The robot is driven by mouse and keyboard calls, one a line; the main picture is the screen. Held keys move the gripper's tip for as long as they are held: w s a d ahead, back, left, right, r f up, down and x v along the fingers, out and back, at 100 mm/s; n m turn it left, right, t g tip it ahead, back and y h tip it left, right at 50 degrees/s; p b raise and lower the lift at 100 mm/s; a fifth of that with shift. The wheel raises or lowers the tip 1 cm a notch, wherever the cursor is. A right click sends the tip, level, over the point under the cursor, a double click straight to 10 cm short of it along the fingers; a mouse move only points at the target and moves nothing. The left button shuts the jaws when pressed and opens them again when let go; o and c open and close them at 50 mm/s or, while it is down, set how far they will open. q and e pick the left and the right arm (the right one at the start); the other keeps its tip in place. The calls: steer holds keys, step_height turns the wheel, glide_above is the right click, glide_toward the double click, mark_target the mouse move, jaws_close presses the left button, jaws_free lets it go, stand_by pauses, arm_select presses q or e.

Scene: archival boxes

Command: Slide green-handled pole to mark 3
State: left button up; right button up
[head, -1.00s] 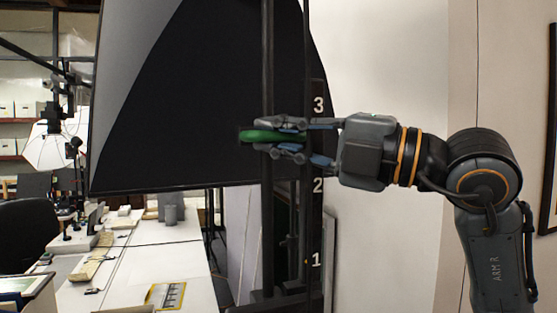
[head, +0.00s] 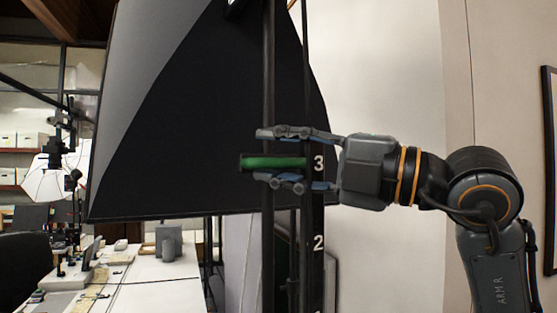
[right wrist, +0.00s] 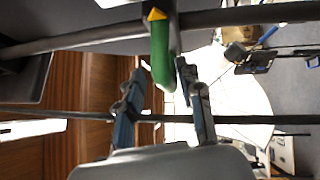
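The green handle (head: 275,162) of the pole sits level with the white mark 3 (head: 319,163) on the dark upright scale (head: 312,215). Mark 2 (head: 319,242) is lower on it. My right gripper (head: 262,155) is open around the handle, one finger above and one below, with a gap above. In the right wrist view, the handle (right wrist: 162,55) lies between the spread fingers, nearer the right one, with a yellow pointer (right wrist: 155,14) at its end. Whether the lower finger touches it I cannot tell. My left gripper is out of view.
A large black softbox (head: 200,130) stands behind the pole (head: 268,90). A white desk (head: 150,285) with several items is at the lower left. Pale wall (head: 385,90) lies behind my right arm.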

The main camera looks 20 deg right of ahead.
steer(key=shift+f, duration=0.1)
steer(key=shift+d, duration=0.2)
steer(key=v, duration=1.1)
steer(key=shift+s+d, duration=0.15)
steer(key=shift+s, duration=0.15)
